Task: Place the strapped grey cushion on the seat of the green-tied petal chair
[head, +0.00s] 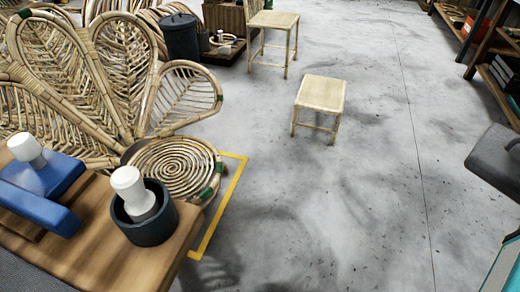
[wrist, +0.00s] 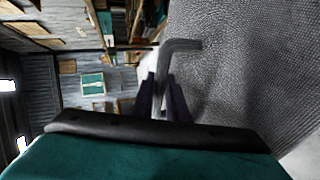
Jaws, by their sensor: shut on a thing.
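The petal chair has a fan of tall rattan petals (head: 112,55) at the left of the head view. Its round coiled seat (head: 176,168) has green ties on the rim and nothing lying on it. The grey cushion (head: 488,162) hangs in the air at the right edge of the head view, partly cut off. It fills the right of the wrist view (wrist: 245,65) as a woven grey surface. My gripper (wrist: 165,98) is shut on the cushion's dark strap (wrist: 182,46). The cushion is well to the right of the chair.
A workbench (head: 95,235) at the lower left holds a blue block (head: 42,185) and a dark pot (head: 145,222) with a white-topped tool. A small stool (head: 322,94) stands mid-floor. Yellow tape (head: 222,208) marks the floor beside the seat. Shelves (head: 490,50) stand at right.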

